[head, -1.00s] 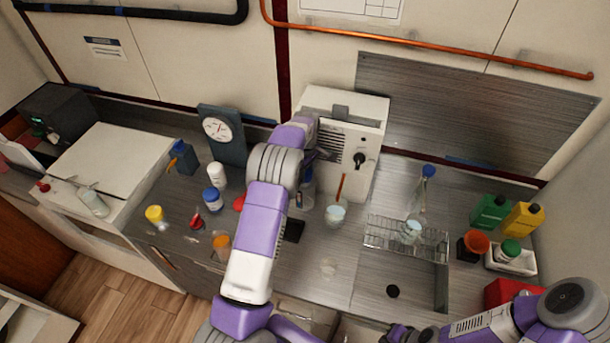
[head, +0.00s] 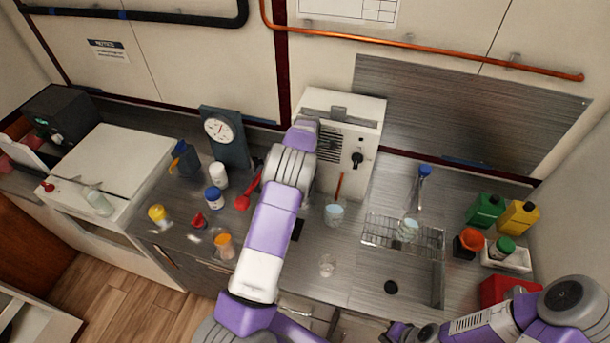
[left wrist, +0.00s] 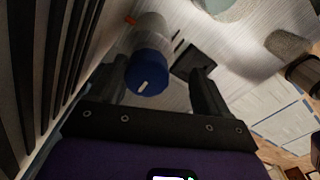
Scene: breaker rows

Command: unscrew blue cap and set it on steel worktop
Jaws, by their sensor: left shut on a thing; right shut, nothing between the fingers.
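In the left wrist view a round blue cap (left wrist: 146,78) with a white mark on top sits between the fingers of my left gripper (left wrist: 160,80), which is shut on it. In the head view my left arm hides this gripper and the cap. The grey steel worktop (head: 352,287) runs across the head view. My right gripper (head: 394,334) is at the bottom edge of the head view, shut and empty, away from the cap.
A beaker with a stick (head: 334,215), a small glass (head: 327,265) and a wire rack (head: 385,232) stand right of my left arm.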

